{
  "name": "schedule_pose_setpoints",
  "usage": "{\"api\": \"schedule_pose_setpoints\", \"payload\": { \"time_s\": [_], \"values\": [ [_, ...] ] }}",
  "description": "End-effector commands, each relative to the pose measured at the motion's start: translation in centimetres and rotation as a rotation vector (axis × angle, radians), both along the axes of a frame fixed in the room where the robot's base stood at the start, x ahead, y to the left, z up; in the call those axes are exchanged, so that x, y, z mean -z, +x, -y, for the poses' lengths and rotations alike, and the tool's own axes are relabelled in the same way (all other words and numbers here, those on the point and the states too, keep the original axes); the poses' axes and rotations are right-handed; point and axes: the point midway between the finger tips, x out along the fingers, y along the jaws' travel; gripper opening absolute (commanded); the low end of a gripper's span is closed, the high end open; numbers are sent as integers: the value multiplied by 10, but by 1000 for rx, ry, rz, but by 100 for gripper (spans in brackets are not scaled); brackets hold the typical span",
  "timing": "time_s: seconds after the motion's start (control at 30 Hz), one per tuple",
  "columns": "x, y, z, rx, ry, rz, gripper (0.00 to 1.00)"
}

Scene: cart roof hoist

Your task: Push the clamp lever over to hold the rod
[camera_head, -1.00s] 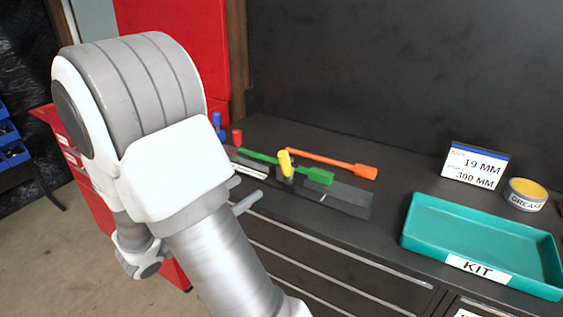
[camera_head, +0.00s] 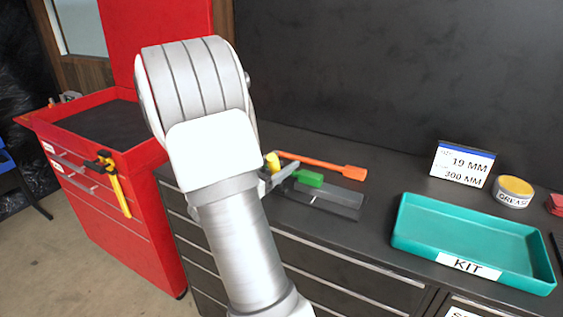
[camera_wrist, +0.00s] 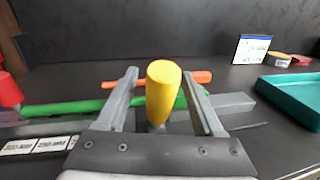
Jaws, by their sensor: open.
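The yellow clamp lever (camera_wrist: 162,95) stands roughly upright between the spread fingers of my gripper (camera_wrist: 158,75) in the wrist view, with a gap showing on each side. In the head view only the top of the lever (camera_head: 271,161) shows beside my gripper (camera_head: 280,177). The green rod (camera_wrist: 62,108) lies across the fixture behind the lever. Its thick end (camera_head: 308,179) shows right of my gripper in the head view. The dark grey fixture (camera_head: 340,197) lies along the bench; my arm hides its left part.
An orange rod (camera_head: 325,164) lies behind the green one. A teal kit tray (camera_head: 400,232), a size card (camera_head: 462,164) and a grease tin (camera_head: 513,192) are to the right. A red knob (camera_wrist: 8,90) is at the wrist view's left. A red cart (camera_head: 110,215) stands left of the bench.

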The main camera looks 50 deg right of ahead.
Motion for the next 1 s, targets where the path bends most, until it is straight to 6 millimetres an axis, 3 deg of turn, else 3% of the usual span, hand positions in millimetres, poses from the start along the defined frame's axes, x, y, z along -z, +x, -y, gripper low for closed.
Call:
{"api": "schedule_pose_setpoints", "payload": {
  "time_s": [0.37,0.73,1.0],
  "values": [
    [0,0,6,1,0,0,67],
    [0,0,5,1,0,0,1],
    [0,0,5,1,0,0,0]
  ]
}}
